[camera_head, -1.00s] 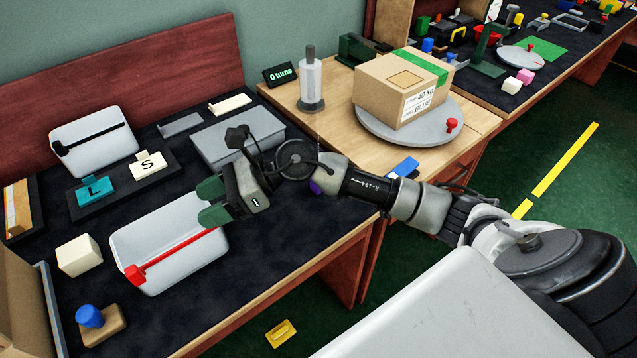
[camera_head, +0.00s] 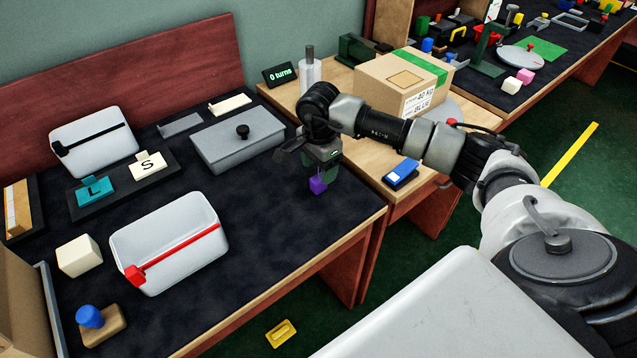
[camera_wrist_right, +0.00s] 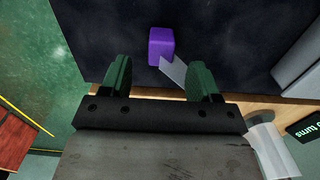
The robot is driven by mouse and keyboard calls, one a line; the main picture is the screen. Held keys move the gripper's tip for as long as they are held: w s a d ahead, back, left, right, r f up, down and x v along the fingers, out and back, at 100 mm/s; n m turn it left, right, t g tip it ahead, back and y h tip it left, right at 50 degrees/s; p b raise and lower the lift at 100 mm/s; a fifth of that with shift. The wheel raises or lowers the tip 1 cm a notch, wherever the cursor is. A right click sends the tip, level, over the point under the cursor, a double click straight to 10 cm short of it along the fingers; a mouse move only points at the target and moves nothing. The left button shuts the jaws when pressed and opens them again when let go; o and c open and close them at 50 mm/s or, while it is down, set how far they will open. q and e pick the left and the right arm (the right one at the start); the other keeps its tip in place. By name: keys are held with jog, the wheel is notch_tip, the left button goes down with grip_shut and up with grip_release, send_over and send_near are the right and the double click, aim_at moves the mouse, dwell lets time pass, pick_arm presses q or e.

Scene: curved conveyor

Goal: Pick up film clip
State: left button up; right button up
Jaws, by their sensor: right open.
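A small purple block-shaped clip (camera_head: 318,185) is on the dark mat near the table's right edge. In the right wrist view the purple clip (camera_wrist_right: 161,44) has a thin pale strip (camera_wrist_right: 174,70) at its lower side, which looks like film. My right gripper (camera_head: 320,160) points down at it, its green fingers partly hidden by the wrist. In the right wrist view the open right gripper (camera_wrist_right: 160,72) shows its fingers apart and empty, with the clip just beyond the tips, roughly centred between them. My left gripper is not in view.
A grey lidded box (camera_head: 238,140) stands left of the gripper. A white tray with a red bar (camera_head: 170,245) lies nearer. The carton (camera_head: 405,82), white bottle (camera_head: 310,76) and blue-and-white object (camera_head: 400,174) are on the wooden table at right. Mat between tray and clip is clear.

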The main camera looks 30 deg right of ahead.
aim_at(318, 178)
notch_tip(318, 178, down, 5)
jog(key=shift+f, duration=0.1)
jog(key=shift+c, duration=0.4)
jog(key=c, duration=0.9)
